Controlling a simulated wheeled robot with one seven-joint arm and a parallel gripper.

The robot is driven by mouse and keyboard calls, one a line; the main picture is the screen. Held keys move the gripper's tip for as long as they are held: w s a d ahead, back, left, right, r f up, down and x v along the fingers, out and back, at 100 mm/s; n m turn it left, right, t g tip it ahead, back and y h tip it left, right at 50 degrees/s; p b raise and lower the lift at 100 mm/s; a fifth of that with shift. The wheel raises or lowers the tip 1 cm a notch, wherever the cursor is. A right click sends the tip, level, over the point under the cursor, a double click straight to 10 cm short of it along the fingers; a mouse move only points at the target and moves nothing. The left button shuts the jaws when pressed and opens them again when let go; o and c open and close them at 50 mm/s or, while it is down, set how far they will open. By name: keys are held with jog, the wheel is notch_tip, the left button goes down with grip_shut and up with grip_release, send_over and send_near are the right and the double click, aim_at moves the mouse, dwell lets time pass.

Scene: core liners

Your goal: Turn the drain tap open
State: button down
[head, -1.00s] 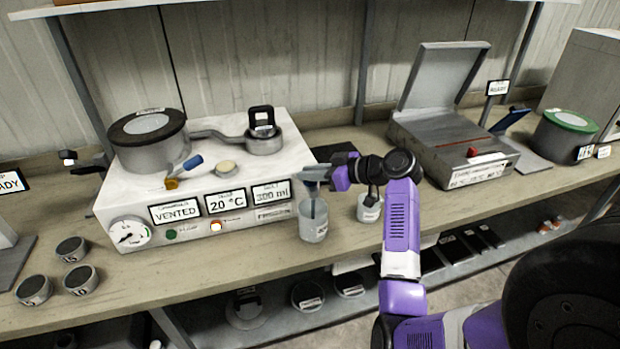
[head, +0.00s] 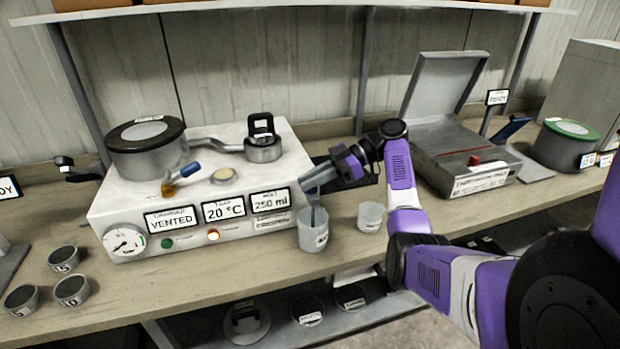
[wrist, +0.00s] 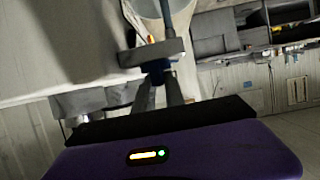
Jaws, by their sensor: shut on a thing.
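My gripper (head: 318,176) is at the right front corner of the white machine (head: 160,212), just above a clear beaker (head: 313,236). In the wrist view its fingers (wrist: 158,96) are closed on a small blue part (wrist: 157,67), apparently the drain tap's handle. A grey crosspiece (wrist: 150,52) lies just beyond it. The fingers hide most of the tap in the head view. A thin blue-grey streak (head: 313,208) runs down into the beaker. The machine's displays read VENTED, 20 °C and 250 ml.
A lidded pot (head: 146,155), a blue-handled brass valve (head: 182,175) and a small round vessel (head: 263,150) sit on the machine. A white cup (head: 370,217) stands right of the beaker. An open-lidded grey box (head: 465,165) is farther right. Dark-topped cups (head: 72,290) stand left.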

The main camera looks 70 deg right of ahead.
jog(key=shift+s+a+f+g+y, duration=0.1)
jog(key=shift+s+f+g+y, duration=0.15)
jog(key=shift+f+g, duration=0.2)
jog(key=c, duration=1.4)
grip_release()
jog(key=shift+w, duration=0.1)
jog(key=shift+r, duration=0.1)
jog(key=shift+s+d+r, duration=0.25)
jog(key=shift+d+r, duration=0.05)
jog(key=shift+d, duration=0.15)
jog(key=v, duration=0.6)
jog(key=shift+s+d+b, duration=0.2)
jog(key=shift+s+b, duration=0.1)
jog(key=shift+s, duration=0.05)
